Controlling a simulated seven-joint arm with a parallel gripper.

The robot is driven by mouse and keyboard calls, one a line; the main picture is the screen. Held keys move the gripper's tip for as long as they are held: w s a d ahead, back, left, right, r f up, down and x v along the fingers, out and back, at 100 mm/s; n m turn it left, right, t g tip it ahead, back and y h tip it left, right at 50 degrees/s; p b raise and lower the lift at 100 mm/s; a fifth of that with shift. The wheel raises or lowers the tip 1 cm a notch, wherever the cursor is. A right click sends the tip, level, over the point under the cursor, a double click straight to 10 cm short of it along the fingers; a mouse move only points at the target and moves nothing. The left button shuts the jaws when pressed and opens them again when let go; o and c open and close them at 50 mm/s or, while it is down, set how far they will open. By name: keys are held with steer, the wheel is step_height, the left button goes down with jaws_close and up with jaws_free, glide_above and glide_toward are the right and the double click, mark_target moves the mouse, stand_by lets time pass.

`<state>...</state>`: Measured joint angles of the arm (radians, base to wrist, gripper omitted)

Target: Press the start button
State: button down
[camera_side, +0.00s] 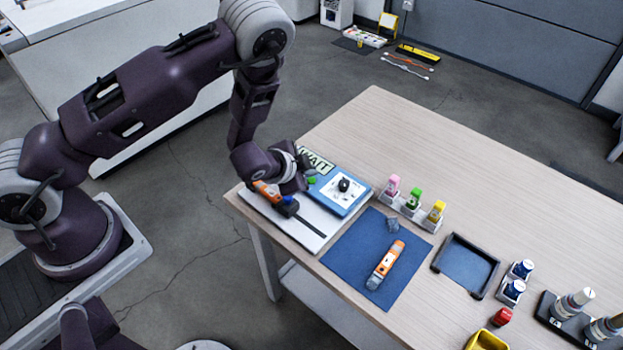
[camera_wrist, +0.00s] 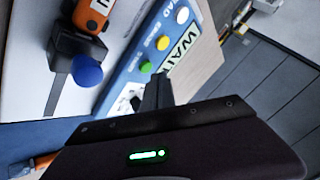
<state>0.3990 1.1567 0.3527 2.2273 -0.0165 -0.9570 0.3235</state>
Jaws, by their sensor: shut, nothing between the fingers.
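The blue control panel (camera_side: 343,191) lies near the table's left end, with a white face and a black knob on it. In the wrist view the panel (camera_wrist: 125,75) carries a green button (camera_wrist: 147,67), a yellow button (camera_wrist: 163,42) and a white button (camera_wrist: 182,15) in a row. The green button also shows in the side view (camera_side: 311,180). A sign reading WAIT (camera_wrist: 183,52) stands along the panel's edge. My gripper (camera_wrist: 157,88) is shut and empty, its dark fingers close to the green button. I cannot tell whether they touch it.
A white board (camera_side: 290,215) beside the panel holds an orange device (camera_wrist: 91,15) with a blue knob (camera_wrist: 87,70). A blue mat (camera_side: 348,250) carries another orange device (camera_side: 385,265). Small bottles in a white rack (camera_side: 412,210) and a dark-rimmed tray (camera_side: 445,263) stand farther right.

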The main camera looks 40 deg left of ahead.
steer(key=shift+r, duration=2.5)
steer(key=s+a+r+n+g, duration=0.1)
steer(key=s+r+n, duration=0.25)
steer(key=r, duration=0.75)
steer(key=s+r+n+g, duration=0.15)
steer(key=s+r, duration=0.35)
steer(key=r, duration=0.5)
steer(key=s+r+n, duration=0.1)
steer(key=s+r, duration=0.3)
steer(key=s, duration=0.7)
steer(key=s+r+n+g+h, duration=0.1)
steer(key=s+r, duration=0.2)
steer(key=s, duration=0.7)
steer(key=shift+s+a+r+n, duration=0.2)
steer(key=shift+s+r+n, duration=0.15)
steer(key=shift+s+n, duration=0.05)
